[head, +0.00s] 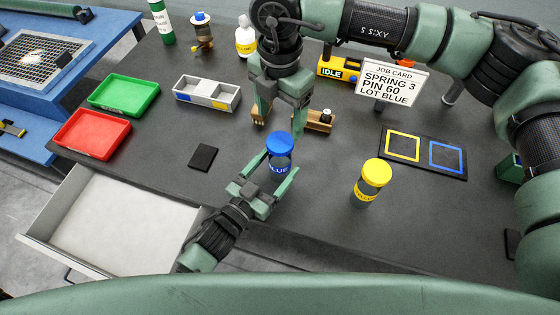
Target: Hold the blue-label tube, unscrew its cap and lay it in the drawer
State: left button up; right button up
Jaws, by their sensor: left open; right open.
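The blue-label tube (278,165) stands upright near the table's front edge with its blue cap (279,143) on. My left gripper (279,168) is open, with one finger on each side of the tube body; whether a finger touches it I cannot tell. My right gripper (282,122) is open and empty, pointing down just above and behind the blue cap in the picture. The drawer (130,215) is pulled out at the lower left, and its visible floor is bare.
A yellow-capped tube (371,182) stands to the right. A mat with yellow and blue squares (424,153), a job card (392,78), a wooden block (320,121), a grey divided tray (206,94), green (124,94) and red (91,134) trays and a dark pad (203,157) surround the workspace.

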aim_at(280, 141)
pick_arm(q)
jog(key=shift+w+d, duration=0.4)
jog(key=shift+w, duration=0.2)
pick_arm(e)
jog(key=shift+w, duration=0.15)
pick_arm(q)
jog(key=shift+s+r, duration=0.15)
jog(key=shift+s, duration=0.05)
pick_arm(e)
jog(key=shift+s+r, duration=0.1)
jog(key=shift+s, duration=0.2)
pick_arm(q)
jog(key=shift+w, duration=0.15)
grip_shut()
pick_arm(e)
jog(key=shift+w, duration=0.15)
jog(key=shift+a+m, duration=0.1)
jog(key=shift+m, duration=0.5)
jog(key=m, duration=0.2)
jog(key=shift+m, duration=0.4)
jog(key=shift+f, duration=0.4)
notch_tip(280, 141, down, 7)
jog(key=shift+f, duration=0.15)
